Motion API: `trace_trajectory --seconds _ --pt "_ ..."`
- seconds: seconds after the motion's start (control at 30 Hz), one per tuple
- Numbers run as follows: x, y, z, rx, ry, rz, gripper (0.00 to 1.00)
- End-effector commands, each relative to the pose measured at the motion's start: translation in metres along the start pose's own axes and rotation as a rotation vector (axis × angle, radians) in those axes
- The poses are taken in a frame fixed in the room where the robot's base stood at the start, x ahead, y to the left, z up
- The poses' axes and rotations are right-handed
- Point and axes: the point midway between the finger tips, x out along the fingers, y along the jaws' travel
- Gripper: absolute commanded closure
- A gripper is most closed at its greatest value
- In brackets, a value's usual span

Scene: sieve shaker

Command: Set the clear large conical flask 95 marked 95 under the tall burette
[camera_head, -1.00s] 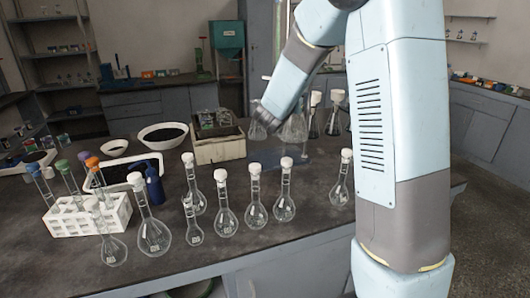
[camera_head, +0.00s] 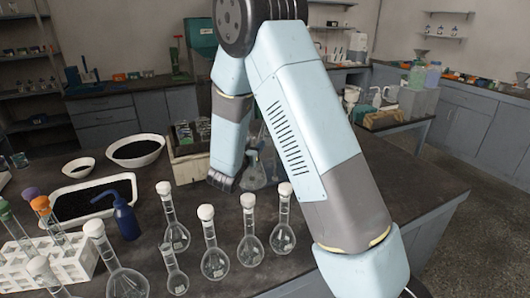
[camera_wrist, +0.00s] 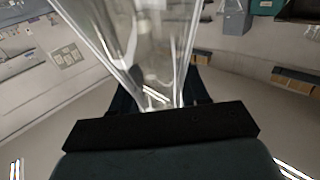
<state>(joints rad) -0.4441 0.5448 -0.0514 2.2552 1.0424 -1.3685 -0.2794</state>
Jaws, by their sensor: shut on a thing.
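In the wrist view a clear glass flask (camera_wrist: 145,45) fills the upper middle. It narrows toward my gripper (camera_wrist: 160,104), whose dark fingers are shut around the narrow part. No mark 95 can be read on it. In the head view the end of my arm (camera_head: 222,180) hangs low over the bench, beside a clear conical flask (camera_head: 254,178); I cannot tell whether this is the held one. My arm hides the jaws and much of the area behind. The tall burette cannot be made out now.
Several white-capped volumetric flasks (camera_head: 214,258) stand along the front of the bench (camera_head: 335,240). A test-tube rack (camera_head: 62,262), blue wash bottle (camera_head: 126,218), black-filled tray (camera_head: 92,200), bowl (camera_head: 136,150) and box (camera_head: 188,148) lie to the left. The bench at right looks clear.

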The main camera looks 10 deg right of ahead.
Motion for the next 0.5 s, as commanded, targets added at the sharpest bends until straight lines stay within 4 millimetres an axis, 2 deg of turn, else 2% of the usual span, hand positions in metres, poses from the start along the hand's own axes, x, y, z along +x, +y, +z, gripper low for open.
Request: trace_trajectory --seconds 0.27,0.5 --pt "0.048 -0.011 -0.001 0.001 0.002 -0.018 1.00" --pt "0.097 -0.013 -0.001 0.001 0.002 -0.020 1.00"
